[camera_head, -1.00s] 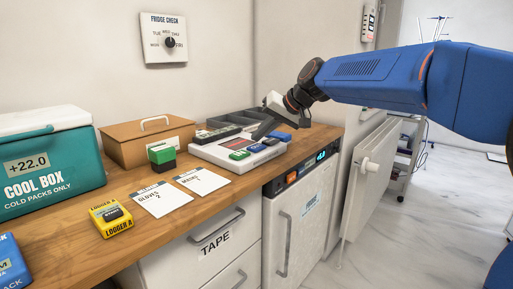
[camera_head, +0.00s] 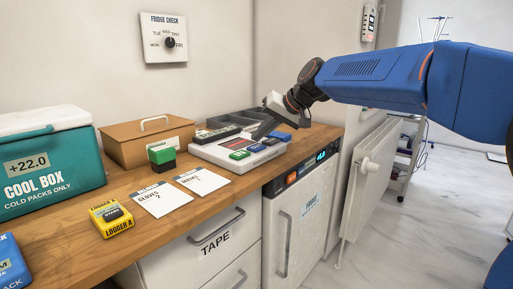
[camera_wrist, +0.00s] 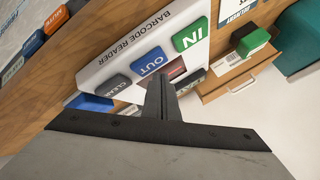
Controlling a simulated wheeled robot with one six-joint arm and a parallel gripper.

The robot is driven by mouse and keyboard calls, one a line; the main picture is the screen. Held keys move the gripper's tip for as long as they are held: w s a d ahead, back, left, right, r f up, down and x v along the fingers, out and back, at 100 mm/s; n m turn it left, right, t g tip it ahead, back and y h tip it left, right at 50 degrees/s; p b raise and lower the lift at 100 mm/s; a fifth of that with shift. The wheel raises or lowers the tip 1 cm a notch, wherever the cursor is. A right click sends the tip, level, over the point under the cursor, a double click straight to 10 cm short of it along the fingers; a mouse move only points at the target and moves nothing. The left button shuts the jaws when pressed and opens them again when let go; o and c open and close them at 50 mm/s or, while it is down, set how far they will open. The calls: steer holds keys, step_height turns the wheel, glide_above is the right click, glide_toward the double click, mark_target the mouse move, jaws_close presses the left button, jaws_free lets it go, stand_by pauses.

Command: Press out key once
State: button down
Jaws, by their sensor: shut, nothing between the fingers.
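The barcode reader (camera_head: 213,151) is a white slab on the wooden counter, with a row of keys along its front. The OUT key (camera_wrist: 149,61) is blue with white lettering, between the green IN key (camera_wrist: 190,36) and the dark grey CLEAR key (camera_wrist: 115,88). In the head view the OUT key (camera_head: 256,148) is the middle one. My gripper (camera_wrist: 160,84) is shut and empty, its fingertips just beside the OUT key in the wrist view, toward the reader's display. In the head view my gripper (camera_head: 262,132) is low over the reader; I cannot tell whether it touches.
A brown box (camera_head: 146,143) and teal cool box (camera_head: 50,165) are further left. A grey tray (camera_head: 232,119) is behind the reader.

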mark_target(260, 147)
steer(key=shift+f, duration=0.25)
stand_by(0.4)
steer(key=shift+f, duration=0.2)
steer(key=shift+f, duration=0.5)
stand_by(1.1)
steer(key=shift+r, duration=0.95)
steer(key=shift+r, duration=2.5)
